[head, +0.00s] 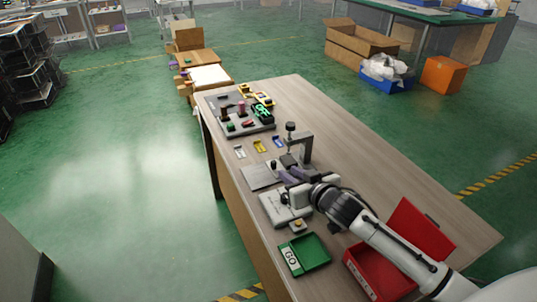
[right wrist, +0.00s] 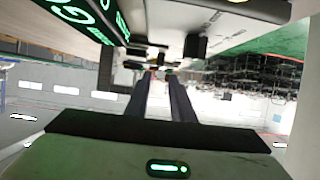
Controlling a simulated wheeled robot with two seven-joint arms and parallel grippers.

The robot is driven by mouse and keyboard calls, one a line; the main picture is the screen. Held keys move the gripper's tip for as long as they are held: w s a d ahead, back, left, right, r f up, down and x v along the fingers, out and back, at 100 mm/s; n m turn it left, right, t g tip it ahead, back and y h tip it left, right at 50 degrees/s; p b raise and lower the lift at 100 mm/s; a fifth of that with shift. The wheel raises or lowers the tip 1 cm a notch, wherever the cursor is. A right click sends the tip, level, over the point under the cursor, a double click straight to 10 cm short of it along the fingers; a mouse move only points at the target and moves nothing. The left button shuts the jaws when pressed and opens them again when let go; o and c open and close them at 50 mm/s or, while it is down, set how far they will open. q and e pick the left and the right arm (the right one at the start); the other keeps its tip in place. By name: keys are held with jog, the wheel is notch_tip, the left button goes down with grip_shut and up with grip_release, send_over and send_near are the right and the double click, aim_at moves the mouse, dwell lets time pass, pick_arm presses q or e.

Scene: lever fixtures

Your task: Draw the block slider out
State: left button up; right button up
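A light grey fixture (head: 283,208) with a small dark knob stands on the table beneath my right gripper; it looks like the block slider's base, though I cannot be sure. A pale panel with a black knob (right wrist: 195,46) shows at the top of the right wrist view, probably this same fixture. My right gripper (head: 287,176) is above the table, by the far side of the fixture. In the right wrist view its two fingers (right wrist: 160,76) are apart with a clear gap and nothing seen between them. My left gripper is out of view.
A grey stand with a dark top knob (head: 291,127) rises just beyond the right gripper. A green GO tray (head: 312,250) and an open red box (head: 378,274) are nearer. A switch panel (head: 226,125) stands at the far end. The table's right side (head: 370,150) is clear.

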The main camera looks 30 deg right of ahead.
aim_at(275, 163)
jog(key=shift+x, duration=0.85)
jog(key=x, duration=0.8)
jog(key=shift+w+b, duration=0.35)
jog(key=shift+b, duration=0.05)
grip_shut()
